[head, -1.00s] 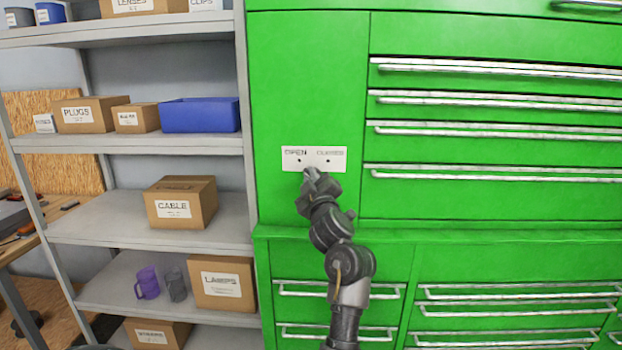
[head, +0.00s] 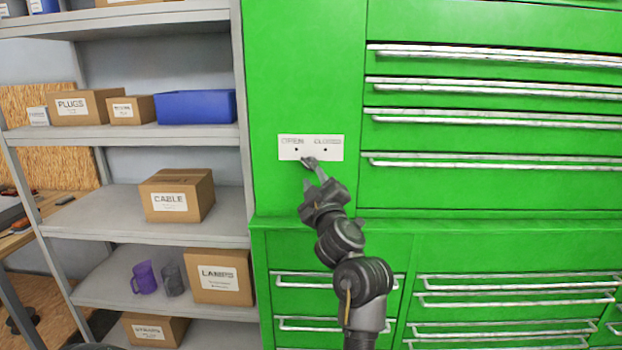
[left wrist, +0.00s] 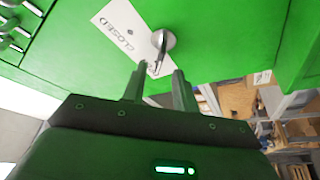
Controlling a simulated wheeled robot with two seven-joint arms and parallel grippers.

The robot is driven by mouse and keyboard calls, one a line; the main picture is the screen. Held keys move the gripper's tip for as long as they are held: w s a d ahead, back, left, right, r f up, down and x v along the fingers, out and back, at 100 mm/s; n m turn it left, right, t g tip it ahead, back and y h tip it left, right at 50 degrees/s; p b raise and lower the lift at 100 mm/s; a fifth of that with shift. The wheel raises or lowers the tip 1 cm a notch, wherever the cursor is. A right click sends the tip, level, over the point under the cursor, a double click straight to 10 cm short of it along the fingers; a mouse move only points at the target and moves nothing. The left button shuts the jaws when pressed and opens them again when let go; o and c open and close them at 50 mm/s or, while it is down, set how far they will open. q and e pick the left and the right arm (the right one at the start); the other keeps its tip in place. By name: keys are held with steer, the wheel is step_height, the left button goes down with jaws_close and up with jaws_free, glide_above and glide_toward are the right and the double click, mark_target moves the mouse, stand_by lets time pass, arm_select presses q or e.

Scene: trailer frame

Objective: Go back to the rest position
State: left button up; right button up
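A white label plate (head: 311,148) marked OPEN and CLOSED is on the green cabinet (head: 305,60). A small grey metal lever (head: 309,162) stands out at its lower edge, nearer the OPEN side. In the left wrist view the lever (left wrist: 161,48) has a round base and a bent end, beside the word CLOSED on the plate (left wrist: 118,32). My left gripper (head: 321,180) is just below and in front of the lever. In the left wrist view its two fingers (left wrist: 158,88) are apart with nothing held, and the lever's end lies just beyond them. My right gripper is not in view.
The cabinet has several drawers with long metal handles (head: 490,85). To the left is a grey shelf (head: 100,222) with cardboard boxes (head: 178,196), a blue bin (head: 196,107) and two mugs (head: 145,277). A bench edge is at the far left.

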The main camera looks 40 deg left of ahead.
arm_select(q)
steer(key=shift+s+d+f, duration=0.15)
steer(key=shift+s+d, duration=0.15)
stand_by(0.4)
